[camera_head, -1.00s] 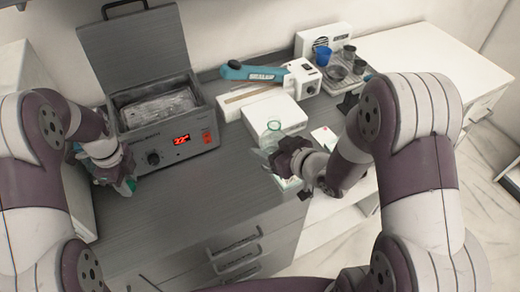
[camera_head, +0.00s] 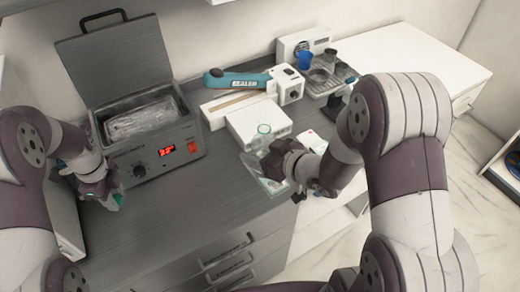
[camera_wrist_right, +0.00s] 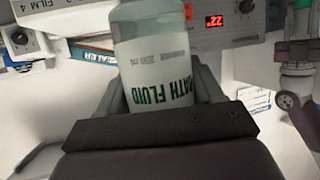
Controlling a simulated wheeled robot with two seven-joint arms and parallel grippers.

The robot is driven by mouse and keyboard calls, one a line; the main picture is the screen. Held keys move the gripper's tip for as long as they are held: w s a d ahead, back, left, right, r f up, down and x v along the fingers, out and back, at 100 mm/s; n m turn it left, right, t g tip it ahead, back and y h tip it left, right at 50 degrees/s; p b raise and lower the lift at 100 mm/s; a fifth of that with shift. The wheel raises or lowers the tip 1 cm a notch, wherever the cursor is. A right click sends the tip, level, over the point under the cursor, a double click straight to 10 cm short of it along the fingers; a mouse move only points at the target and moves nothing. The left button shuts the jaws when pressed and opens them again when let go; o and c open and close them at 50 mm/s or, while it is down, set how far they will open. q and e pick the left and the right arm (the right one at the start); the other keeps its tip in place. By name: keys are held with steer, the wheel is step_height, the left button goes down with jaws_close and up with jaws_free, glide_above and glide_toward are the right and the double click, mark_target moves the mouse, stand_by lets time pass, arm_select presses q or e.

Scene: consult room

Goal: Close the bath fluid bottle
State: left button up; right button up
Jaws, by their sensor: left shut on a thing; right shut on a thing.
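The bath fluid bottle, clear with a greenish tint, stands out of my right gripper (camera_head: 270,160) in the head view, its open round mouth (camera_head: 264,129) facing up. In the right wrist view the bottle (camera_wrist_right: 153,50) shows its white label with green "BATH FLUID" lettering, between the jaws shut on it. My left gripper (camera_head: 110,198) is at the left, in front of the bath device and well apart from the bottle. It is shut on a small green thing (camera_head: 118,200), apparently the cap, mostly hidden by the fingers.
A grey heated bath (camera_head: 150,160) with raised lid and red display stands behind my left gripper. A white box (camera_head: 258,122), a teal-handled tool (camera_head: 235,79) and a tray with cups (camera_head: 330,80) are behind the bottle. The grey counter (camera_head: 190,205) between my grippers is clear.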

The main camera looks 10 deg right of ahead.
stand_by(0.7)
steer(key=shift+o, duration=1.3)
steer(key=c, duration=0.7)
steer(key=shift+o, duration=0.2)
